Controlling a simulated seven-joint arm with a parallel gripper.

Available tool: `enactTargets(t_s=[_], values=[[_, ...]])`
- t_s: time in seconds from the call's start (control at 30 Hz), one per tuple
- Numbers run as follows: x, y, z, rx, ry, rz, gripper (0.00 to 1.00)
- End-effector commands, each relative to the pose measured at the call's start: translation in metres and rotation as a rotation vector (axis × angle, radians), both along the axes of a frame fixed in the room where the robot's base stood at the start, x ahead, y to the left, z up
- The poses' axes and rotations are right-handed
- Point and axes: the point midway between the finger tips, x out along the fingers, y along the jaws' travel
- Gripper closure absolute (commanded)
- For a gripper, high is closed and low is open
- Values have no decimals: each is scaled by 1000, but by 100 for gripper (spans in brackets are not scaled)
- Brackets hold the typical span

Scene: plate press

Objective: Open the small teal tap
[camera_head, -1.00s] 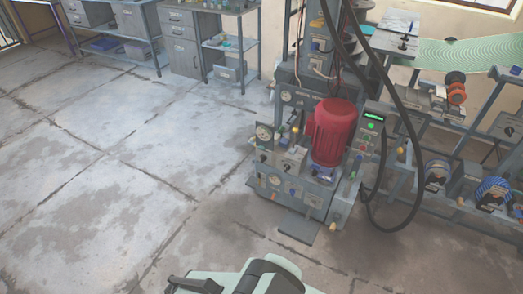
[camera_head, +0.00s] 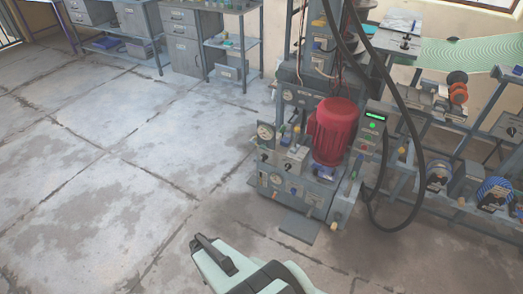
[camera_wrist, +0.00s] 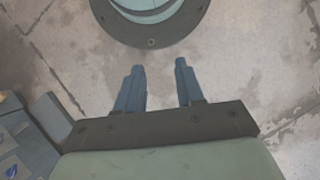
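I cannot pick out the small teal tap in either view. The small fittings on the grey press unit (camera_head: 290,190) in the head view are too small to tell apart by colour and shape. In the wrist view my gripper (camera_wrist: 158,65) has its two dark blue fingers apart, with nothing between them, above bare concrete floor. In the head view only a pale green and black part of my arm shows at the bottom edge, in front of the press unit and apart from it.
A red motor (camera_head: 332,132) stands on the press unit, beside a control box (camera_head: 372,125) with a green display. Black hoses (camera_head: 411,130) hang at its right. Shelving with reels (camera_head: 493,192) stands at right, cabinets (camera_head: 182,42) at back left. The floor (camera_head: 100,170) at left is clear.

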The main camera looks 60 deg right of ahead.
Motion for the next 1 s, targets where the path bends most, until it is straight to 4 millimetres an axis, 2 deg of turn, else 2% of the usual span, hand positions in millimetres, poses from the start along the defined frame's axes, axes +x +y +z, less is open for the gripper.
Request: enactTargets(t_s=[0.03,0.27,0.37,0.47,0.5,0.67,0.8,0.9,1.0], values=[[9,-13,-5,1,-13,-42,63],[50,-68,-22,10,-115,-233,63],[77,-100,-32,-8,-205,-328,63],[110,-140,-43,-47,-324,-445,63],[126,-161,-47,-72,-385,-503,63],[184,-240,-52,-191,-618,-740,63],[225,-305,-46,-302,-808,-948,63],[250,-344,-37,-381,-937,-1089,63],[266,-381,-26,-459,-1058,-1235,63]])
